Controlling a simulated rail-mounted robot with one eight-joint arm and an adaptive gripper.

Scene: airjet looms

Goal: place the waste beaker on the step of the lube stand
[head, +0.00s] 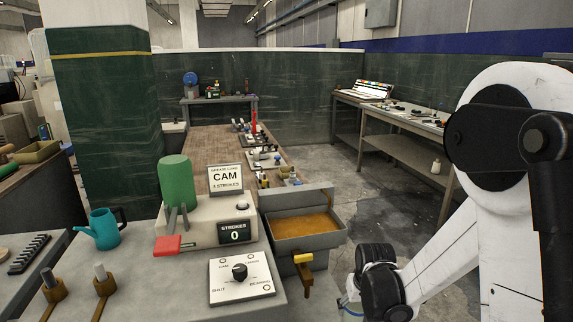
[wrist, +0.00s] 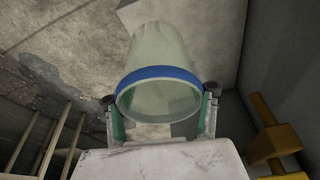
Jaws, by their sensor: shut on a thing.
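The waste beaker (wrist: 160,50) is a pale, see-through cup with a blue band. It fills the upper middle of the wrist view, its open rim towards the camera. My gripper (wrist: 160,98) is shut on it, one finger on each side near the band. In the head view my arm comes down at the right; the gripper end is low and mostly hidden behind its own joints. The lube stand (head: 185,285) is the grey unit in front, with a green pump, a stroke counter and a dial plate. I cannot make out its step clearly.
A tray of orange-brown liquid (head: 300,226) sits at the stand's right side, with a yellow tap (head: 303,268) below; a yellow fitting (wrist: 272,140) shows right of the beaker. A teal watering can (head: 103,230) stands left.

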